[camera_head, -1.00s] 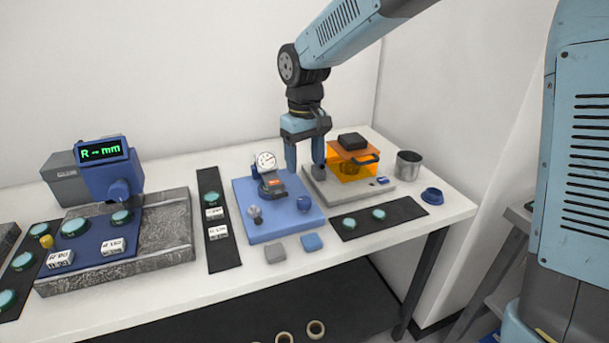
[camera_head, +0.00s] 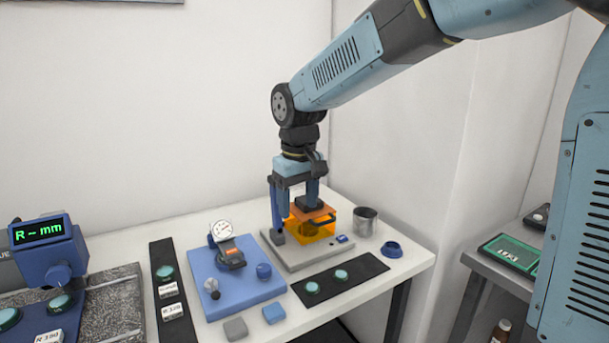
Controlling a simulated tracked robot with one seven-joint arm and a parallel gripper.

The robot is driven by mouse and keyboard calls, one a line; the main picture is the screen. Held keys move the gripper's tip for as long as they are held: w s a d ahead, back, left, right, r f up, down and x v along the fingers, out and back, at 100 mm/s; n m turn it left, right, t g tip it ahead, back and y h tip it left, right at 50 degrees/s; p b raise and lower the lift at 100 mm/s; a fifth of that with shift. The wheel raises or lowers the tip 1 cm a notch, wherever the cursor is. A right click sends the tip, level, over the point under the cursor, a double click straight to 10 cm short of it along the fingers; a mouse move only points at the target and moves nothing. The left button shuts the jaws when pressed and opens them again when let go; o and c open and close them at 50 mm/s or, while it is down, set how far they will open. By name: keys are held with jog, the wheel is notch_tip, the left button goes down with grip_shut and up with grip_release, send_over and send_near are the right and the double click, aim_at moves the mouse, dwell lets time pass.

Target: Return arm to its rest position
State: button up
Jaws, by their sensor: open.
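My gripper (camera_head: 294,216) points down with its two blue fingers apart, open. It is in front of or over the orange transparent box (camera_head: 322,232) on the grey base plate (camera_head: 279,258) at the right part of the white table. I see nothing held between the fingers. My arm reaches in from the upper right, bends at the dark round joint and hangs down to the gripper. The gripper partly hides the orange box and the dark block on it. I cannot tell whether the fingers touch the box.
Left of the gripper is a blue plate (camera_head: 207,297) with a dial gauge (camera_head: 222,230). A metal cup (camera_head: 365,221) and a blue ring (camera_head: 391,249) stand at the right. A dark mat (camera_head: 341,284) holds two green discs. A readout (camera_head: 40,231) stands far left; a grey side table (camera_head: 486,263) is right.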

jog(key=s+d+r+m+t, duration=0.1)
jog(key=s+d+r+m, duration=0.15)
jog(key=d, duration=0.55)
jog(key=s+d+r+m+t, duration=0.15)
jog(key=s+d, duration=0.25)
jog(key=d, duration=0.4)
jog(key=s+d+m+t, duration=0.2)
jog(key=s+d+m, duration=0.1)
jog(key=s+d, duration=0.7)
jog(key=shift+s+d+m, duration=0.2)
jog(key=shift+s+m, duration=0.1)
jog(key=shift+s, duration=0.25)
jog(key=shift+f, duration=0.1)
jog(key=n+g+y, duration=0.3)
jog(key=n, duration=0.6)
send_over(264, 267)
jog(key=s+d, duration=0.4)
notch_tip(264, 267, down, 9)
jog(key=shift+t, duration=0.25)
jog(key=x, duration=1.3)
jog(key=shift+w+f, duration=0.15)
jog(key=shift+f, duration=0.2)
